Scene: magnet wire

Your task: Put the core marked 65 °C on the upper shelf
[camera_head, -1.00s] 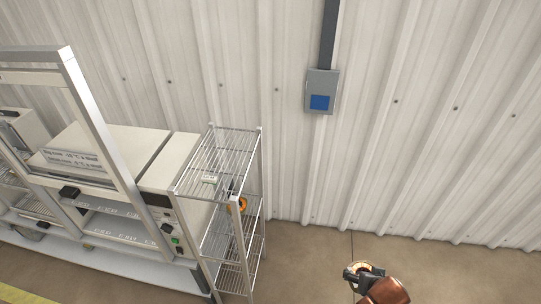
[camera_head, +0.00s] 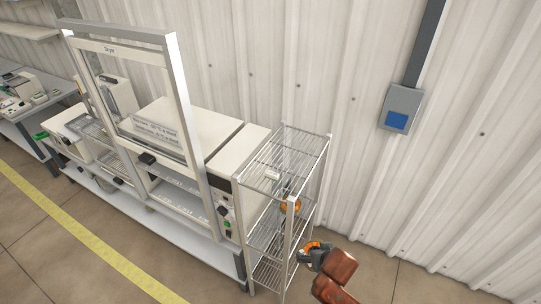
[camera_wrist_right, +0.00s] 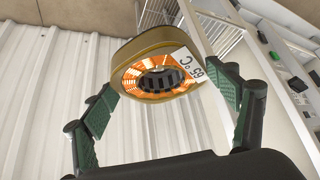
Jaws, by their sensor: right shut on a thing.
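The core marked 65 °C (camera_wrist_right: 155,72) is an orange-copper ring with a tan rim and a white label in the right wrist view. My right gripper (camera_wrist_right: 165,95) is shut on it, with green-padded fingers at both sides. In the head view my right gripper (camera_head: 318,258) and the held core (camera_head: 309,247) are low beside the wire rack's right front post. The upper shelf (camera_head: 291,146) is the rack's top wire level, above the held core, with a small white label at its front edge. My left gripper is not in view.
A corrugated wall (camera_head: 440,190) is behind. Floor to the right is free.

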